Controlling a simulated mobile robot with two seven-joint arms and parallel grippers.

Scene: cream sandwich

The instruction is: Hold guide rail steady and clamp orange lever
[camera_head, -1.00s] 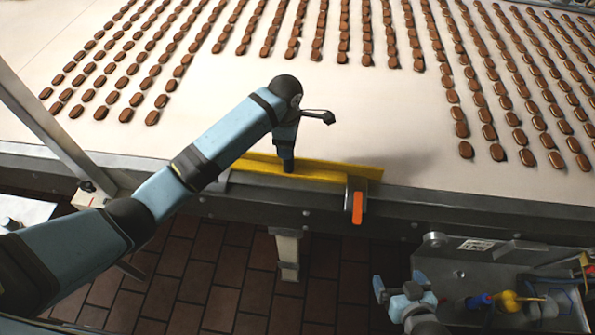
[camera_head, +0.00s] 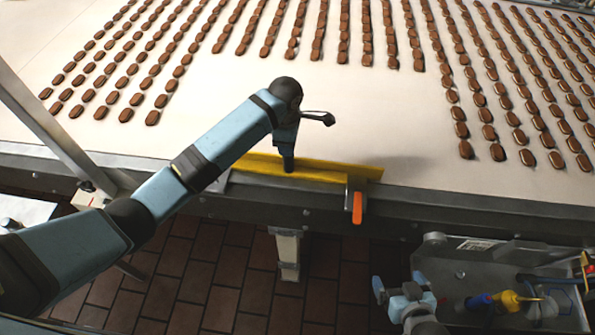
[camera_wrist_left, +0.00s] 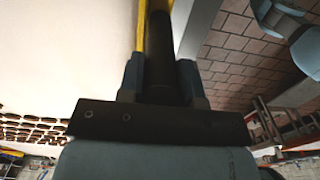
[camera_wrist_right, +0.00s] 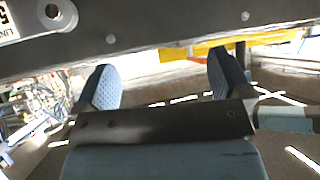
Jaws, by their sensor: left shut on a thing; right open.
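The yellow guide rail (camera_head: 335,173) lies along the near edge of the conveyor belt. My left gripper (camera_head: 288,166) reaches down onto it and is shut on it. In the left wrist view a strip of the yellow rail (camera_wrist_left: 141,30) shows beside my dark left gripper (camera_wrist_left: 160,75). The orange lever (camera_head: 357,208) hangs upright on a dark clamp block below the rail's right end. My right gripper (camera_head: 397,287) is open and empty, below and right of the lever.
Rows of brown bars lie on the pale belt (camera_head: 400,120) beyond the rail. A metal machine panel (camera_head: 465,265) with blue and yellow fittings stands right of my right gripper. A metal frame edge crosses above my right fingers.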

